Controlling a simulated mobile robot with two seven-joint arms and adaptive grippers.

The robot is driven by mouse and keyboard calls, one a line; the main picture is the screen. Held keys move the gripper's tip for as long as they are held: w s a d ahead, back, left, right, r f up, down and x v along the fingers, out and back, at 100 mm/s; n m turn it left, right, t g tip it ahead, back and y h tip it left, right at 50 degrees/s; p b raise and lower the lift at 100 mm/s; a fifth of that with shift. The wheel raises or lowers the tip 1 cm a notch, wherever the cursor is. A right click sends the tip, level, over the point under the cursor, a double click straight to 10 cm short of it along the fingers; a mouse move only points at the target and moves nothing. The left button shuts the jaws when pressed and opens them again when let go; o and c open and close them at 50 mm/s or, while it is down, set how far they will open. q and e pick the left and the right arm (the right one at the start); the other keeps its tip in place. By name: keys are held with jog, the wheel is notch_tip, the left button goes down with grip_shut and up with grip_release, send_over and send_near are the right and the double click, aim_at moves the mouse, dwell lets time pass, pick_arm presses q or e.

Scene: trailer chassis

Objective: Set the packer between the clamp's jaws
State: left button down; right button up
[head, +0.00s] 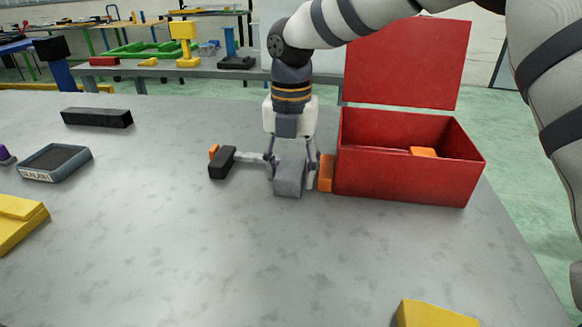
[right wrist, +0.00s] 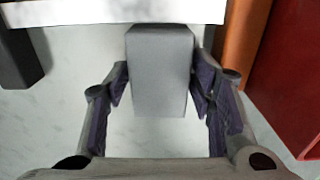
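The packer (head: 288,178), a plain grey block, is between the fingers of my right gripper (head: 290,170). In the right wrist view, the finger pads appear to touch both sides of the packer (right wrist: 160,75). The clamp lies on the table, with a black jaw (head: 221,163) at left, an orange jaw (head: 326,173) at right and a silver bar (right wrist: 100,12) joining them. The packer is in the gap between the jaws, apart from both, against or close to the bar. Whether its underside touches the table is unclear. My left gripper is not in view.
An open red box (head: 410,180) with an orange item inside stands just right of the orange jaw. A black bar (head: 97,117), a sealant tray (head: 55,163) and yellow blocks (head: 18,222) lie at left. Another yellow block (head: 435,314) is at front right. The front middle is clear.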

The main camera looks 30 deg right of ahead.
aim_at(291, 168)
notch_tip(291, 168, up, 12)
dwell(0.4)
dwell(0.3)
